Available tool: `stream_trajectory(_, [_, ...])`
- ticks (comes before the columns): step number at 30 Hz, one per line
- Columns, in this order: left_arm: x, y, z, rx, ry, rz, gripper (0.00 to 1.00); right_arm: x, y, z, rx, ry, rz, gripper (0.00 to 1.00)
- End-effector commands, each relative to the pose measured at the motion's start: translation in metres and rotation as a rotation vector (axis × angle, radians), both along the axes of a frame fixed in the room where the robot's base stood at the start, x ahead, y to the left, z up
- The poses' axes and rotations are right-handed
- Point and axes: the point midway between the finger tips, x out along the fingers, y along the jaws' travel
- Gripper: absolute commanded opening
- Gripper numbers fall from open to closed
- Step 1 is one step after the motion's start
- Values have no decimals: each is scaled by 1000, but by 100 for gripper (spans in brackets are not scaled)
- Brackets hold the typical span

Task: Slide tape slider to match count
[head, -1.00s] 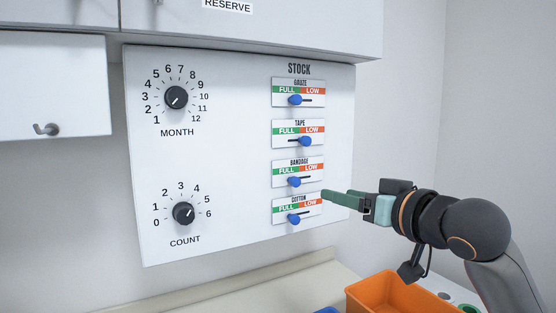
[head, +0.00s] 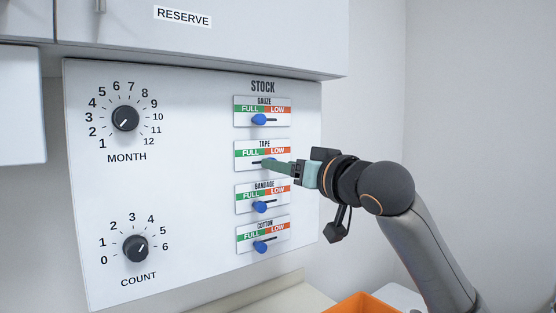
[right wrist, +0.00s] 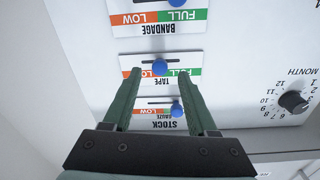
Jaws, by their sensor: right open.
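The tape slider has a blue knob (right wrist: 160,68) on a plate (head: 241,160) marked green FULL and red LOW. In the right wrist view, which is upside down, the knob sits near the border, on the LOW side. My right gripper (right wrist: 158,72) is open, with one finger on each side of the knob; contact cannot be told. In the head view the right gripper (head: 264,163) mostly hides this knob. The count dial (head: 136,248) is black, its white mark toward the upper right, around 5 or 6. My left gripper is not in view.
The gauze knob (head: 260,119) is above; the bandage knob (head: 261,207) and cotton knob (head: 261,246) are below. A month dial (head: 125,118) is at upper left. A cabinet marked RESERVE (head: 215,35) overhangs the panel. An orange bin (head: 362,304) stands below my arm.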

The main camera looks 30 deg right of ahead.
Motion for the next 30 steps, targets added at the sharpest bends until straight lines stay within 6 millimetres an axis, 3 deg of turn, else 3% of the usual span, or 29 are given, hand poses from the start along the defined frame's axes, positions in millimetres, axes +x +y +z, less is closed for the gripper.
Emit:
stream_trajectory(6, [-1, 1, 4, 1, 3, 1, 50, 22, 2, 1, 2, 0, 0, 58])
stream_trajectory(16, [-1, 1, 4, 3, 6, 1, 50, 25, 2, 0, 0, -1, 0, 58])
stream_trajectory(30, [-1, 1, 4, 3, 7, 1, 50, 24, 2, 0, 0, -1, -1, 5])
